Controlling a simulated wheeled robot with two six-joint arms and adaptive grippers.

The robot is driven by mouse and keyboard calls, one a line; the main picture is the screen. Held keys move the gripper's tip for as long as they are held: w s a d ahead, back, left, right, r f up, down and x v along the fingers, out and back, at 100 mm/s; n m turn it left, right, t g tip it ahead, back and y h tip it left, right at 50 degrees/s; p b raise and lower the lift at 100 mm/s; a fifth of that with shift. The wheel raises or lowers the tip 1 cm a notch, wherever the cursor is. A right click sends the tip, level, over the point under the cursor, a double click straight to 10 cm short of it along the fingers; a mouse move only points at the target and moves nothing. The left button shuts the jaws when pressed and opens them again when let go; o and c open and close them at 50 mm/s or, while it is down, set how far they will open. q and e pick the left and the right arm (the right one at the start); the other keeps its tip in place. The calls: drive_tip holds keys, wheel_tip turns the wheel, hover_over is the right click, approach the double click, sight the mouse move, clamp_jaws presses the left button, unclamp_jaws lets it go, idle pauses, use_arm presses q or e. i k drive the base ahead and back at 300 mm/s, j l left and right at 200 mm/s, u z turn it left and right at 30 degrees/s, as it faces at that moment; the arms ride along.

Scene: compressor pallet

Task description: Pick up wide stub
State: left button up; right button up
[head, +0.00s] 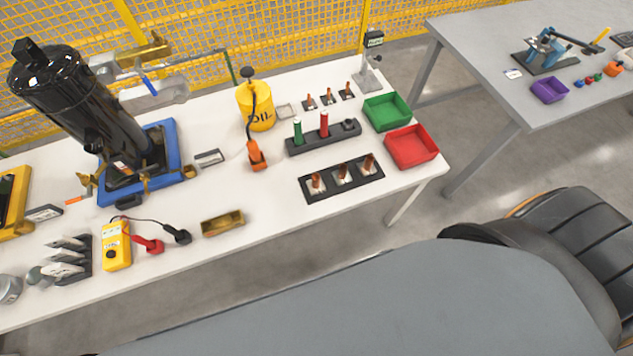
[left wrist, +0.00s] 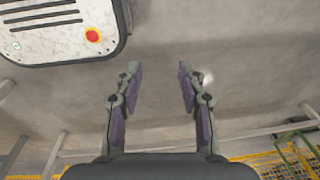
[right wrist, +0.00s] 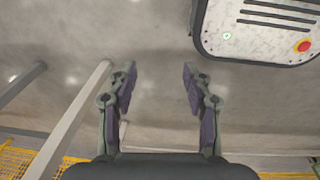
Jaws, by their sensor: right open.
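Three copper-coloured stubs stand in a black tray (head: 333,192) near the right front of the white table in the head view: a left stub (head: 316,181), a middle stub (head: 343,172) and a right stub (head: 369,162). Several similar copper pieces (head: 328,97) stand on small dark plates farther back. I cannot tell which is the wide stub. My left gripper (left wrist: 159,72) is open and empty above the floor in the left wrist view. My right gripper (right wrist: 158,70) is open and empty in the right wrist view. Neither gripper shows in the head view.
Behind the tray is a dark holder (head: 322,141) with green and red cylinders. A red bin (head: 412,148) and green bin (head: 387,112) stand to the right. A yellow oil can (head: 256,106), brass block (head: 222,223) and black compressor tank (head: 75,95) stand left.

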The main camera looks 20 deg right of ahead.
sight(342, 176)
drive_tip(key=z, duration=0.85)
